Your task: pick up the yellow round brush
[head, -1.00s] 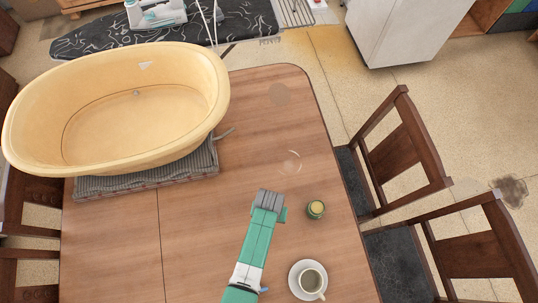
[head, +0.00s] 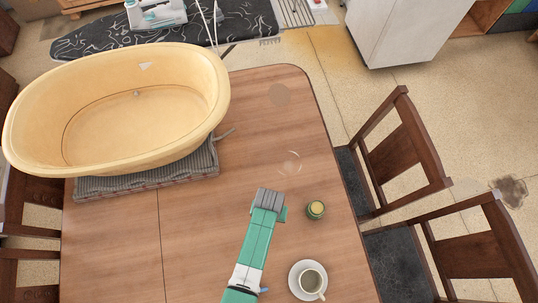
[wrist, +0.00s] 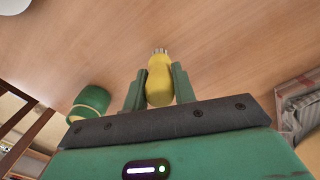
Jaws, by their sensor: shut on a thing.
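The yellow round brush (wrist: 159,82) shows in the wrist view as a yellow, rounded body with a pale bristled end pointing away from me. It sits between the two green fingers of my gripper (wrist: 157,74), which is shut on it. In the head view my gripper (head: 268,200) is over the wooden table (head: 190,240), and the brush is hidden there. I cannot tell whether the brush touches the tabletop.
A green jar (head: 316,209) stands just right of my gripper; it also shows in the wrist view (wrist: 92,101). A cup (head: 312,279) on a saucer (head: 294,284) is nearer. A large yellow tub (head: 110,160) rests on a grey mat (head: 150,187). Chairs (head: 410,155) line the right edge.

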